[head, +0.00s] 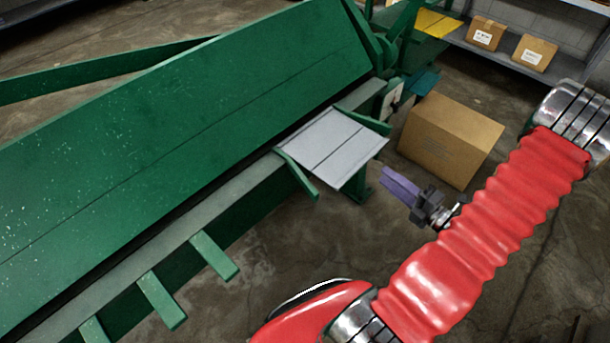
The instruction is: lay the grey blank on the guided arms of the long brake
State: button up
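The grey blank (332,147), a flat sheet with a dark line across it, lies at the right end of the green long brake (190,130). It spans the two arms there, the left one (300,177) and the right one (365,121), and covers much of them. Its far edge is by the brake's bed. Its near corner reaches past the arms, above a green support. My gripper (394,184), with purple fingers, is to the right of the blank and looks apart from it. The fingers overlap in this view, so their gap cannot be judged.
Several bare green arms (214,256) stick out along the brake's front to the left. A cardboard box (450,139) stands on the floor behind my gripper. A grey shelf (510,62) with small boxes and a yellow sheet (437,23) are at the back right. Floor at front is clear.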

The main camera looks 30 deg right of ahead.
jog(key=a+r+n+g+y, duration=0.2)
jog(key=a+r+n+g, duration=0.25)
jog(key=a+n, duration=0.4)
jog(key=w+a+r+n+g+y, duration=0.1)
jog(key=a+r+n+g+y, duration=0.15)
jog(key=a+n+g, duration=0.45)
jog(key=a+r+n+g+y, duration=0.2)
jog(key=a+r+n, duration=0.2)
jog(key=a+n, duration=0.55)
jog(key=s+a+r+n+t+h, duration=0.1)
jog(key=r+n+h, duration=0.4)
jog(key=n, duration=0.7)
jog(key=s+a+r+n+h, duration=0.4)
jog(key=r+n, duration=0.3)
jog(key=n, duration=0.6)
jog(key=shift+a+r+n+t+h, duration=0.3)
jog(key=shift+a+r+t+h, duration=0.05)
jog(key=shift+a+h, duration=0.35)
jog(key=shift+s+d, duration=0.1)
jog(key=shift+d, duration=0.05)
